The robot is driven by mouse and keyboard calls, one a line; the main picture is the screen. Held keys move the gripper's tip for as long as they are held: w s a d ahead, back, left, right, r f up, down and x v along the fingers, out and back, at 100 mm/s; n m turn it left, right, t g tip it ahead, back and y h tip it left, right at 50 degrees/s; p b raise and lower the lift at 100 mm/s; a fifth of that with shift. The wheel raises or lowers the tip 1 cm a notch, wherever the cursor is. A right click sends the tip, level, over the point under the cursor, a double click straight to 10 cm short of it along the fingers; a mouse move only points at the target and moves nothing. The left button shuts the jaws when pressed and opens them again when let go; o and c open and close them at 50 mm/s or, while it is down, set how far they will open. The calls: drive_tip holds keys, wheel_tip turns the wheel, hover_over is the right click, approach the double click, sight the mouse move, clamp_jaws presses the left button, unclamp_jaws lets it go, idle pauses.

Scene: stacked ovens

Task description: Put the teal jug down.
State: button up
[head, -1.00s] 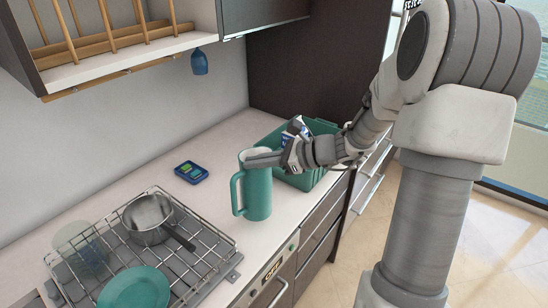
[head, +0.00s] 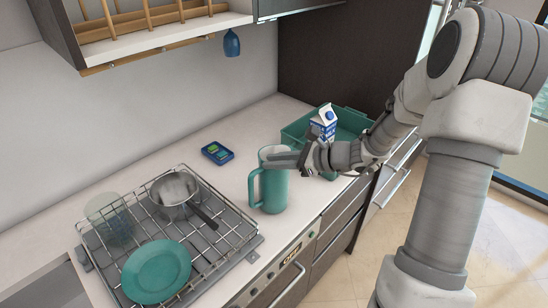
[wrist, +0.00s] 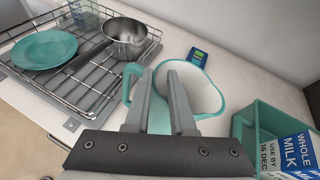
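The teal jug (head: 273,190) is upright at the counter's front part, between the oven rack and the green crate. My gripper (head: 278,162) reaches in from the right at the jug's upper part. In the wrist view the jug (wrist: 205,88) shows its white inside, with its handle (wrist: 131,80) to the left. My gripper's fingers (wrist: 161,82) lie over the near side of the jug and seem shut on its rim. They hide part of the rim. Whether the jug's base touches the counter is hard to tell.
A metal rack (head: 222,238) with a pan (head: 174,187), a teal plate (head: 157,271) and a clear glass is at left. A blue scale (head: 217,153) lies behind the jug. The green crate (head: 348,117) at right holds a milk carton (head: 323,124).

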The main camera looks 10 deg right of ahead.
drive_tip(key=shift+o, duration=0.9)
drive_tip(key=shift+d, duration=0.1)
drive_tip(key=shift+r, duration=0.1)
drive_tip(key=v, duration=1.1)
drive_tip(key=shift+s+d+r, duration=0.15)
drive_tip(key=shift+s+d, duration=0.15)
